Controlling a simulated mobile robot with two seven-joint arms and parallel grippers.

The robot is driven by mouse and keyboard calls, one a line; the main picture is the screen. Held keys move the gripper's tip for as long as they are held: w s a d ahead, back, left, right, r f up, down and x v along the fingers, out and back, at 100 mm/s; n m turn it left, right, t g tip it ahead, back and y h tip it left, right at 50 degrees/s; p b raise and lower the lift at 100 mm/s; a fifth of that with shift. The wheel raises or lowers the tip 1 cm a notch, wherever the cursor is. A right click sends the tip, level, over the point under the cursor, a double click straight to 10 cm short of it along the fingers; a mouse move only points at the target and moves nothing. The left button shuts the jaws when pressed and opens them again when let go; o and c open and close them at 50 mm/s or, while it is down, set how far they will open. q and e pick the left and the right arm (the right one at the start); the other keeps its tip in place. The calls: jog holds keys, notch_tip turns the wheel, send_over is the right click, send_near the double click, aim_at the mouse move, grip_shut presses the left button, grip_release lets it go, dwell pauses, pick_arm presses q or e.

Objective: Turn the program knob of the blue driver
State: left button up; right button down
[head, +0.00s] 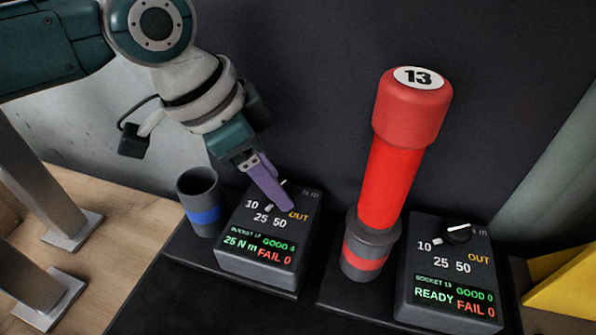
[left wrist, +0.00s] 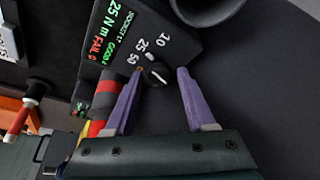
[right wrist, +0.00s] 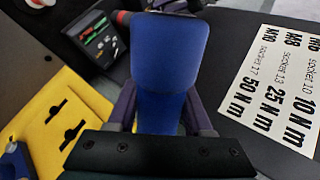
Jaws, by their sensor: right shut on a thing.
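The blue-banded holder (head: 202,212) stands empty beside its dark control box (head: 262,272). The box has marks 10, 25, 50 and OUT, and its screen reads 25 N m. My left gripper (head: 277,197) is low over the box top, hiding much of the program knob. In the left wrist view the black knob (left wrist: 158,73) lies between the tips of my open left gripper (left wrist: 160,75), with a gap on each side. In the right wrist view my right gripper (right wrist: 165,112) is shut on the blue driver (right wrist: 168,60). Neither shows in the head view.
The red driver (head: 392,180), numbered 13, stands in a red-banded holder (head: 358,262) right of the blue station. Its control box (head: 450,310) reads READY. A yellow part (head: 565,280) is at the far right. A white torque sheet (right wrist: 275,90) lies at right in the right wrist view.

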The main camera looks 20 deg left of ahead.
pick_arm(q)
grip_shut()
dwell(0.3)
jog(key=shift+r+n+p, duration=0.2)
jog(key=shift+n+p, duration=0.1)
jog(key=shift+p, duration=0.35)
jog(key=n+p, duration=0.1)
jog(key=p, duration=0.1)
jog(key=n+t+y+p, duration=0.1)
jog(key=n+p, duration=0.1)
jog(key=p, duration=0.1)
jog(key=shift+s+d+r, duration=0.1)
jog(key=shift+s+d, duration=0.1)
jog(key=n+p, duration=0.1)
jog(key=n, duration=0.1)
jog(key=shift+n+y+p, duration=0.3)
jog(key=shift+y+p, duration=0.1)
jog(key=shift+d+f+n+y+p, duration=0.1)
jog(key=shift+f+n+y+p, duration=0.15)
jog(key=shift+n+p, duration=0.4)
jog(key=shift+n+t, duration=0.25)
jog(key=shift+t, duration=0.05)
